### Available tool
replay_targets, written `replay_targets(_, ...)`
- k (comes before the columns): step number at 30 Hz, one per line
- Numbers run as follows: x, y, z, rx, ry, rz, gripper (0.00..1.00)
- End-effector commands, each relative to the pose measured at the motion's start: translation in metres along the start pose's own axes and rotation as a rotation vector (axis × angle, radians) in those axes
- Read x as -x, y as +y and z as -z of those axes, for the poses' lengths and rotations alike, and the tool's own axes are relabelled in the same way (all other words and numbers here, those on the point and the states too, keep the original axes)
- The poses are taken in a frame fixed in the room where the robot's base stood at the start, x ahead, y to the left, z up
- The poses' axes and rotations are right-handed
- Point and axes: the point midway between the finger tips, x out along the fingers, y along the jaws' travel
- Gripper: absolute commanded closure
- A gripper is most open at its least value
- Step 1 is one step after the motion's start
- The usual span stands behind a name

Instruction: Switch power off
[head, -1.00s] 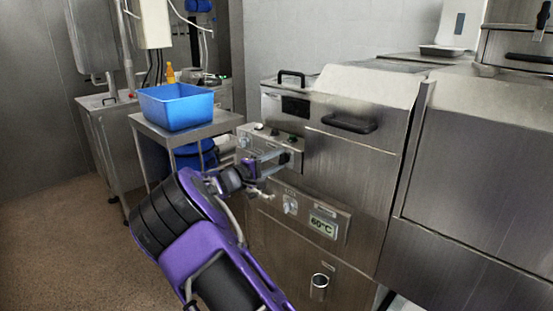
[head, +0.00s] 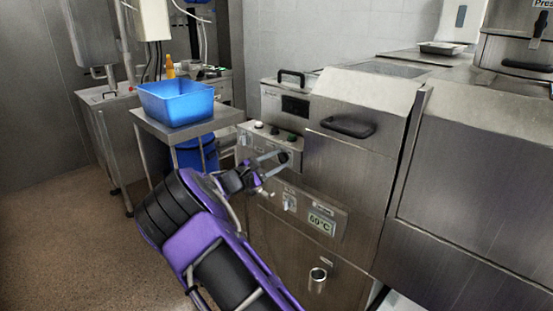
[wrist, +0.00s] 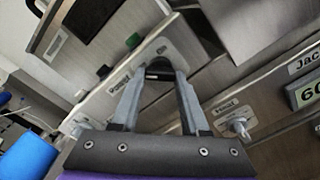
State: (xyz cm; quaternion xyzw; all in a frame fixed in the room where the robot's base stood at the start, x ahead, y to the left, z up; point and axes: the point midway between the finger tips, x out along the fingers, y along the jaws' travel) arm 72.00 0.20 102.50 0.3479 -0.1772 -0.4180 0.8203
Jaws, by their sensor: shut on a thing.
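The steel machine's control panel (head: 262,136) carries buttons and knobs. My gripper (head: 284,157) reaches to the right end of this panel, at a black rotary knob. In the wrist view, both fingers close in on the black knob (wrist: 160,70) and are shut on it. The fingertips hide part of the knob, so its pointing direction cannot be read. A green button (wrist: 134,41) and a dark button (wrist: 104,71) sit up and left of the knob.
A light knob (head: 289,202) and a 60°C display (head: 321,224) sit on the lower panel. A blue tub (head: 176,103) stands on a steel table at the left. The machine's door handle (head: 348,127) is to the upper right. Floor at the left is clear.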

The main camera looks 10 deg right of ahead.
Motion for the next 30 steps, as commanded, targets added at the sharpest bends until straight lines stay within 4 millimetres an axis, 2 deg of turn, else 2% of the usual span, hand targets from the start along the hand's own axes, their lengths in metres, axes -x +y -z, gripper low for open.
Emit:
replay_targets(17, 0.0003, -0.0007, 0.0006, 0.034, 0.001, 0.0, 1.0)
replay_targets(18, 0.0003, -0.0006, 0.0006, 0.034, 0.001, 0.0, 0.52)
replay_targets(21, 0.0003, -0.0006, 0.0005, 0.034, 0.001, 0.0, 0.33)
replay_targets(23, 0.0003, -0.0006, 0.0005, 0.034, 0.001, 0.0, 0.25)
replay_targets(30, 0.0002, -0.0003, 0.0002, 0.032, 0.0, 0.0, 0.25)
